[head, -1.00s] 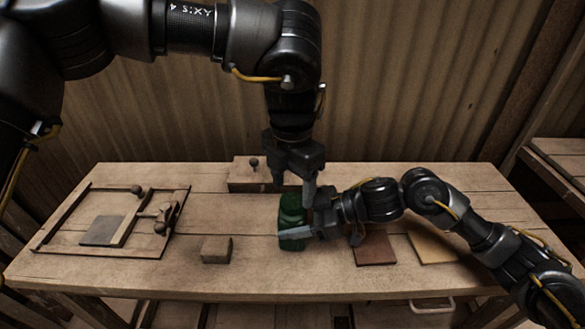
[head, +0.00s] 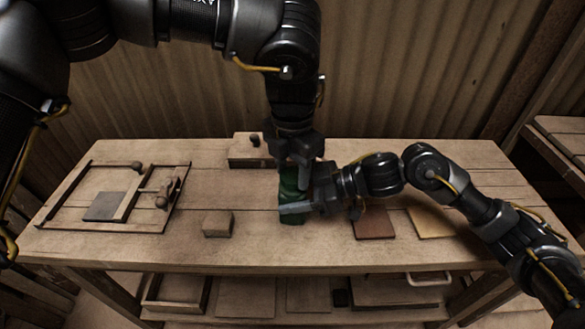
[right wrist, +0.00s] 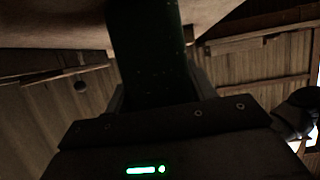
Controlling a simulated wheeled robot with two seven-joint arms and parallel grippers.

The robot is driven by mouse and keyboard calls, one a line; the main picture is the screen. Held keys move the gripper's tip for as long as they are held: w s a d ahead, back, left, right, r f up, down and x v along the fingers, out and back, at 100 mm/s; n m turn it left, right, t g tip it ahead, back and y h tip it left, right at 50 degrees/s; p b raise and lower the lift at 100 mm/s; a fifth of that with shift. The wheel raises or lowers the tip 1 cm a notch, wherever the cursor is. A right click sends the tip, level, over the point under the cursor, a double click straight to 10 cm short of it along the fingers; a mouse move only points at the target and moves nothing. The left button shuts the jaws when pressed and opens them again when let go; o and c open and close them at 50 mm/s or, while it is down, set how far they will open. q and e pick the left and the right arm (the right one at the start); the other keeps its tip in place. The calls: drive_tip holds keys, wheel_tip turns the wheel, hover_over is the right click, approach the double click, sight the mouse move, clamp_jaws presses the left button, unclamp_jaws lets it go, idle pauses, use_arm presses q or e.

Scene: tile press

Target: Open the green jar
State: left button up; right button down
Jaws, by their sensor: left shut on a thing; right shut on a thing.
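The green jar (head: 291,215) stands upright on the workbench (head: 130,240), near its middle. My right gripper (head: 298,208) comes in from the right and is shut on the jar's body, with one finger across its front. In the right wrist view the dark green jar (right wrist: 150,50) fills the space between the fingers. My left gripper (head: 296,178) points down from above and is shut on the jar's top. The fingers partly hide the top, so the seam between lid and body is not clear.
A wooden frame with a grey tile (head: 105,207) lies at the left. A small wooden block (head: 217,223) sits left of the jar. A knobbed wooden box (head: 248,152) stands behind. A brown tile (head: 374,223) and a tan tile (head: 431,222) lie to the right.

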use_arm(q)
drive_tip(key=n, duration=0.3)
drive_tip(key=shift+d, duration=0.1)
drive_tip(key=o, duration=1.1)
drive_tip(key=shift+s, duration=0.1)
drive_tip(key=shift+d, duration=0.15)
